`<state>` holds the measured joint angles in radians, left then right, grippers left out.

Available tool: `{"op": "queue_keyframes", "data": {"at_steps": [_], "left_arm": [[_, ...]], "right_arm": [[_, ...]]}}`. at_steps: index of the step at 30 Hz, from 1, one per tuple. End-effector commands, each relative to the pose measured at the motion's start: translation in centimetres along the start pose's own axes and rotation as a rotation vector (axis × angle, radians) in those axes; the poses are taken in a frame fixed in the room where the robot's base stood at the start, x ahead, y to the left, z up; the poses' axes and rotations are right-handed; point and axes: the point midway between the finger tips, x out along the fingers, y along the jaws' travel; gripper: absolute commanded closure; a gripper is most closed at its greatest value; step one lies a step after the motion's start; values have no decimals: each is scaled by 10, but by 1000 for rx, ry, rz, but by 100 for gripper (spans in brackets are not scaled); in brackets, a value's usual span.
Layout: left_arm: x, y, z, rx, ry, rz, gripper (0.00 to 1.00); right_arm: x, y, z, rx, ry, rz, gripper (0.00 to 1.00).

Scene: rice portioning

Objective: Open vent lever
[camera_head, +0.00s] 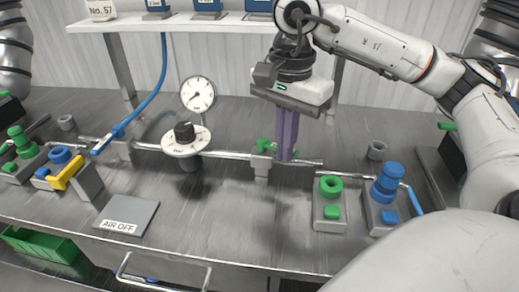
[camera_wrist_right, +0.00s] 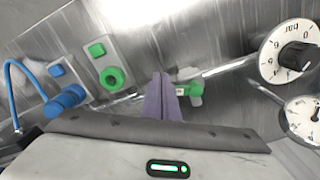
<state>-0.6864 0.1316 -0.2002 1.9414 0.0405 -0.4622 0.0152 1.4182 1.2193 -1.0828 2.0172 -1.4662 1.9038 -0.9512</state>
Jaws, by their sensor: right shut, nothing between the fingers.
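A green lever (camera_head: 265,145) sits on the pipe just right of the table's middle; I take it to be the vent lever. It also shows in the wrist view (camera_wrist_right: 190,92), to the right of the fingertips. My right gripper (camera_head: 285,158) points down with its purple fingers shut and empty, close beside the lever. In the wrist view the shut fingers (camera_wrist_right: 162,78) are beside the lever's green body; I cannot tell whether they touch it. Part of the lever is hidden behind the fingers in the head view. My left gripper is out of view.
A dial regulator (camera_head: 186,139) and a gauge (camera_head: 198,94) stand left of the lever. Green-ring (camera_head: 330,187) and blue-fitting (camera_head: 388,180) blocks stand to the right. The front middle is clear.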

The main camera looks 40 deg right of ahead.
Motion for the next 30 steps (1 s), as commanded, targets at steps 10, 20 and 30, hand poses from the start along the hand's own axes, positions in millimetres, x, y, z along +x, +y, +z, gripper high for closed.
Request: {"op": "queue_keyframes", "data": {"at_steps": [10, 20, 30], "left_arm": [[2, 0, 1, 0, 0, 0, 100], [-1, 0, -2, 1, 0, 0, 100], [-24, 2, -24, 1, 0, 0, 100]], "right_arm": [[1, 0, -8, 4, 1, 0, 100], [-6, 0, -17, 0, 1, 0, 100], [-47, 3, -11, -1, 0, 0, 100]]}}
